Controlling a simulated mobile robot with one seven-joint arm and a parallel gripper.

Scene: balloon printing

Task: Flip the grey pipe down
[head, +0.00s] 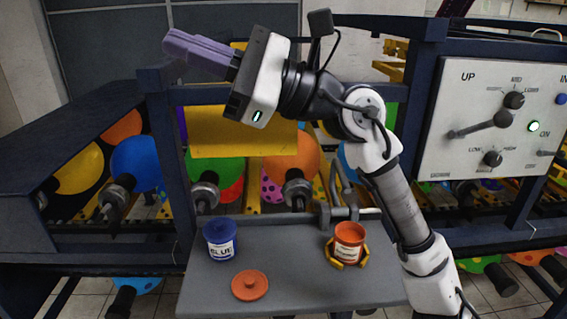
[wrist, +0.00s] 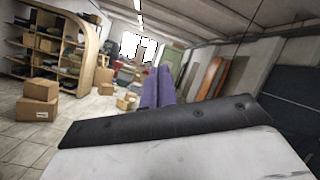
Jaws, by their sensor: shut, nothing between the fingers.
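A grey pipe (head: 342,183) stands at the back edge of the grey table, just behind the orange jar. Its upper part rises from a horizontal grey fitting, and its exact shape is hard to make out. My gripper (head: 174,44) is high at the upper left, well above and left of the pipe, with its purple fingers pointing left. The fingers are together and empty; they also show in the wrist view (wrist: 158,88), pointing into the room. The pipe is not in the wrist view.
The grey table (head: 300,288) holds a blue jar (head: 220,241), an orange lid (head: 250,285) and an orange jar (head: 349,242) in a yellow holder. A control panel (head: 490,120) is at right. Balloons and a yellow plate (head: 225,130) are behind.

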